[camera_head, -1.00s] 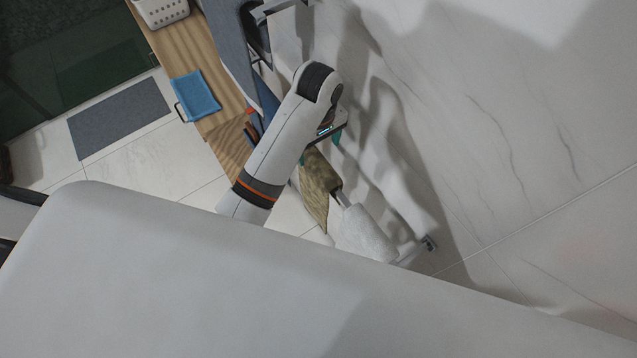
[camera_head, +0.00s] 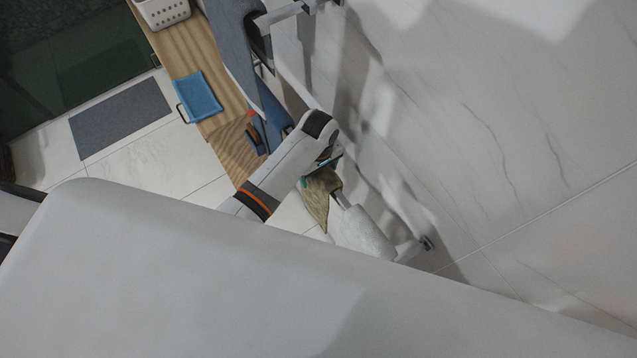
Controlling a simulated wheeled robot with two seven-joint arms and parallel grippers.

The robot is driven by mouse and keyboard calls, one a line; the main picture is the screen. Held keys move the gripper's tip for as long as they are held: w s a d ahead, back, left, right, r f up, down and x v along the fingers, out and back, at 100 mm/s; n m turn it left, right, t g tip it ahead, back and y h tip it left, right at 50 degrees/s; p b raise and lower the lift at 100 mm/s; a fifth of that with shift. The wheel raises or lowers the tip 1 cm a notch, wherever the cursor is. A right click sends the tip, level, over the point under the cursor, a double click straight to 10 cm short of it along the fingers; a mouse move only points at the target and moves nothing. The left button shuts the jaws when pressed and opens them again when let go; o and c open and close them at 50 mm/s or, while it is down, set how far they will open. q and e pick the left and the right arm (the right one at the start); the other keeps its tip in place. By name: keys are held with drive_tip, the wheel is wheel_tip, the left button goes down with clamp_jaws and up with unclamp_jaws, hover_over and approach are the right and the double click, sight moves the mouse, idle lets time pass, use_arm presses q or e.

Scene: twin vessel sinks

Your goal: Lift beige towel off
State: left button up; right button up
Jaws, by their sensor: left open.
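My right gripper is not in view.
A white towel (camera_head: 361,233) hangs beside the beige one on the rail (camera_head: 411,249). The marble wall (camera_head: 500,140) rises close on the right.

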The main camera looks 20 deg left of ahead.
use_arm(q)
drive_tip(key=c, duration=1.5)
drive_tip(key=shift+w+r, duration=0.1)
drive_tip(key=shift+c, duration=0.2)
